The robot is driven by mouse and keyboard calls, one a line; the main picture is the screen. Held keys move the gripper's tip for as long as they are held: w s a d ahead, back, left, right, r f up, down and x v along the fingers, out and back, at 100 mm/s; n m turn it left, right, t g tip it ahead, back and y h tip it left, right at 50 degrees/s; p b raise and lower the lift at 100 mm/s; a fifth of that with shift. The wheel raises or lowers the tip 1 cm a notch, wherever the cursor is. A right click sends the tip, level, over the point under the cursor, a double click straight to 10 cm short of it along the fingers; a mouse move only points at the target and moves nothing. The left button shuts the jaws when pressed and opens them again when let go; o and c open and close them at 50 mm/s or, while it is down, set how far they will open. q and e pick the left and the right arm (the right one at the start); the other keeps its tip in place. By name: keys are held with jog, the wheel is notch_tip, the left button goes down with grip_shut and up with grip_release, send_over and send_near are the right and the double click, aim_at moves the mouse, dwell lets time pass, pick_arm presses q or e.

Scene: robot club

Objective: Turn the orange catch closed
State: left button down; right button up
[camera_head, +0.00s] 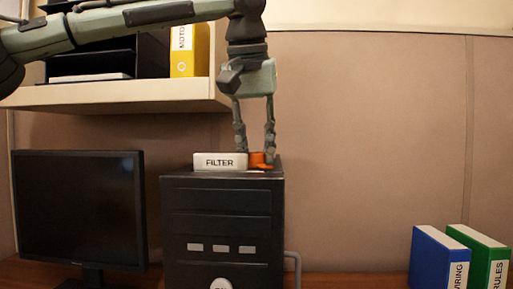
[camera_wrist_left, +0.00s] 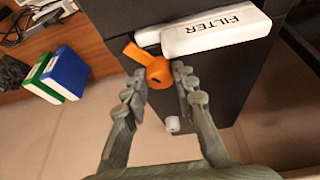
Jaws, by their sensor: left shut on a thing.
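The orange catch (camera_head: 257,159) sits on top of the black computer tower (camera_head: 222,210), just right of the white block labelled FILTER (camera_head: 220,161). In the left wrist view the catch (camera_wrist_left: 158,71) has a round hub, and its flat tab points to the upper left, beside the end of the white FILTER block (camera_wrist_left: 215,30). My left gripper (camera_head: 254,150) reaches straight down from above. Its fingers (camera_wrist_left: 160,78) are shut on the catch's hub, one on each side. My right gripper is in neither view.
A black monitor (camera_head: 80,208) stands left of the tower. A shelf (camera_head: 130,98) with a yellow binder (camera_head: 188,52) hangs at the upper left, near my arm. Blue (camera_head: 436,262) and green (camera_head: 484,258) binders stand at the far right. A small white knob (camera_wrist_left: 172,124) is near the gripper.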

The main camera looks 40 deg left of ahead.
pick_arm(q)
jog(key=shift+m, duration=0.3)
jog(key=shift+a+m+h, duration=0.1)
jog(key=shift+m+h, duration=0.45)
jog(key=shift+m, duration=0.75)
jog(key=shift+a+m+h, duration=0.1)
jog(key=shift+m+h, duration=0.45)
jog(key=shift+m, duration=0.75)
jog(key=c, duration=1.2)
grip_release()
jog(key=v, duration=1.2)
jog(key=shift+s+a, duration=0.1)
jog(key=shift+s, duration=0.1)
